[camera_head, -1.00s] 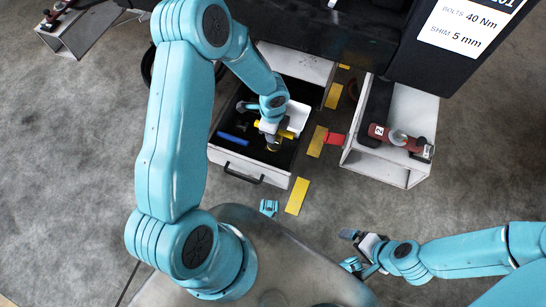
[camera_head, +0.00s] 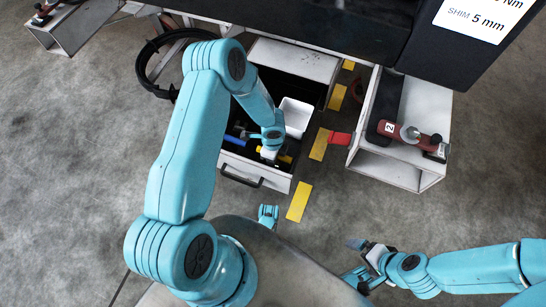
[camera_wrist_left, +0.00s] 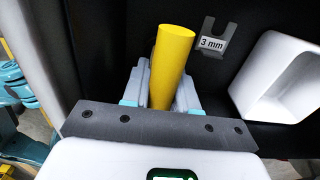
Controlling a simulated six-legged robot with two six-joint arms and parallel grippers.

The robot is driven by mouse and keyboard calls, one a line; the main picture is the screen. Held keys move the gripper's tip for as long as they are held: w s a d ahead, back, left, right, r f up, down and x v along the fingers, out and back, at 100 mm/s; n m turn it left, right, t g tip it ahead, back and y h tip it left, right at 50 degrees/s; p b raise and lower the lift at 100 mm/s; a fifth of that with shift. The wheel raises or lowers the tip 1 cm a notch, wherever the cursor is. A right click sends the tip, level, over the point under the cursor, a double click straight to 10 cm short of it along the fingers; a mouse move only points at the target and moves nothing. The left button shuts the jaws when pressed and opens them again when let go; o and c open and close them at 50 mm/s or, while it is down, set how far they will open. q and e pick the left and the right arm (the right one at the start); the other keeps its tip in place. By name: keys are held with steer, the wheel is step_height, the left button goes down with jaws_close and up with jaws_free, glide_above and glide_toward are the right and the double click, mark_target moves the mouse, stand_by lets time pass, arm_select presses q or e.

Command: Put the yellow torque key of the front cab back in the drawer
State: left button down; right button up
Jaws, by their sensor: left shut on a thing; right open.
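The drawer (camera_head: 282,178) is pulled open below the dark cab body, with its handle facing me. My left gripper (camera_head: 267,155) is inside the drawer's outline near its front wall. It is shut on the yellow torque key (camera_wrist_left: 171,62), whose yellow cylinder stands up between the fingers in the left wrist view. Only a little yellow shows beside the gripper in the head view. Whether the key touches the drawer floor cannot be told. My right gripper (camera_head: 353,261) is open and empty over the floor at lower right.
A white tray (camera_head: 296,117) sits in the drawer, right of the left gripper. A blue item (camera_head: 234,140) lies at the drawer's left. A "3 mm" holder (camera_wrist_left: 212,42) is on a dark surface. A white trolley box (camera_head: 425,100) with a red tool (camera_head: 410,135) stands at right.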

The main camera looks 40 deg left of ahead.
arm_select(q)
steer(key=shift+r, duration=0.15)
steer(key=shift+f, duration=0.2)
steer(key=c, duration=0.9)
jaws_free()
steer(key=shift+r, duration=0.1)
